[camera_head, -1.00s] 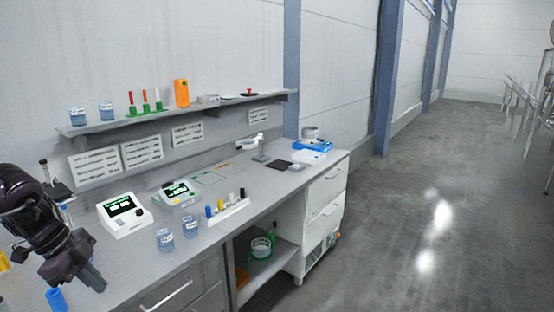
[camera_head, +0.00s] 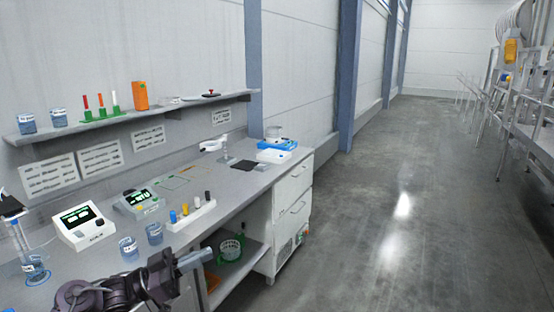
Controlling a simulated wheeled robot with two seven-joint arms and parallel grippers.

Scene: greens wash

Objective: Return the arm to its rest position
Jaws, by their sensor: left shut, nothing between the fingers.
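My left gripper (camera_head: 190,262) is at the lower left of the head view, with its dark arm coming in from the bottom left. Its fingers are shut and hold nothing. It is in front of the grey lab bench (camera_head: 100,257), near the bench's front edge, and covers part of the bench front. I cannot tell its exact gap to the bench. My right gripper is not in view.
Two beakers (camera_head: 128,248) (camera_head: 154,233) stand near the bench edge behind my gripper. White devices (camera_head: 84,225) and a rack of colored vials (camera_head: 191,213) are beyond. A shelf (camera_head: 150,115) runs along the wall. The floor (camera_head: 385,220) to the right is clear.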

